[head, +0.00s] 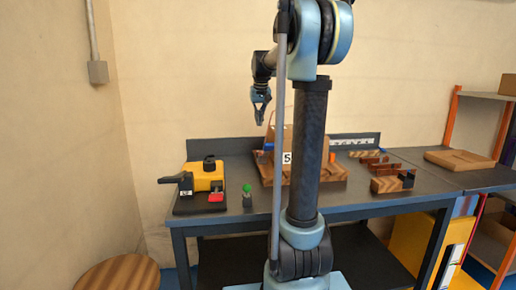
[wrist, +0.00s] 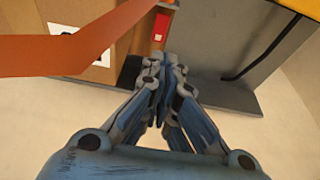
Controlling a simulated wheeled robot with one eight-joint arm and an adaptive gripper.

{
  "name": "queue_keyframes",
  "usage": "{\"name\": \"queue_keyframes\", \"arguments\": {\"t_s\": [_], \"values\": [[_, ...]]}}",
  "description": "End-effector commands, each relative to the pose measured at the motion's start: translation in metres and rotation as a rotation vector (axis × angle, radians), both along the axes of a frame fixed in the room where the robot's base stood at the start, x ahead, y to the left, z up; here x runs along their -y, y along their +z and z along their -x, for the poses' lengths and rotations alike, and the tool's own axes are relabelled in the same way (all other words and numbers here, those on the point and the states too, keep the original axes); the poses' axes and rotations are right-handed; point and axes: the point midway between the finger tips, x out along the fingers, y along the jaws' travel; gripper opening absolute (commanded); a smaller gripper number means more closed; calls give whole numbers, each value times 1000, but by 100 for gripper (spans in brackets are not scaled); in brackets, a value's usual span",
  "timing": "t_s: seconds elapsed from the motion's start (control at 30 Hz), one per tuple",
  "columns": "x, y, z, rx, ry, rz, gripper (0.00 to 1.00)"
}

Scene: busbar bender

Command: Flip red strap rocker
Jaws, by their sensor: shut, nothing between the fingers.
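In the wrist view a small red part (wrist: 160,27) with a pale mark sits on a narrow mount beyond my fingertips. It looks like a rocker; its tilt is too small to tell. My gripper (wrist: 162,65) is shut and empty, and appears apart from the red part. In the head view my gripper (head: 261,118) hangs in the air, above and behind the bench. A red piece (head: 216,197) also shows at the front of the yellow machine (head: 205,177); I cannot tell whether it is the same red part.
A wooden station (head: 335,174) with a "5" label stands mid-bench, partly hidden by my arm. A green-topped item (head: 247,197) stands beside the machine. Wooden blocks (head: 390,185) lie at right. An orange-brown strip (wrist: 60,55) crosses the wrist view's upper left.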

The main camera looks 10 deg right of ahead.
Motion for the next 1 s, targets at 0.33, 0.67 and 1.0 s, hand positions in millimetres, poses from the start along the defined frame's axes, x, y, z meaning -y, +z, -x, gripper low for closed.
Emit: {"name": "queue_keyframes", "arguments": {"t_s": [0.33,0.67,1.0], "values": [[3,-24,-7,0,-4,0,0],[3,-80,-24,0,-3,0,0],[3,-126,-28,0,-3,0,0]]}}
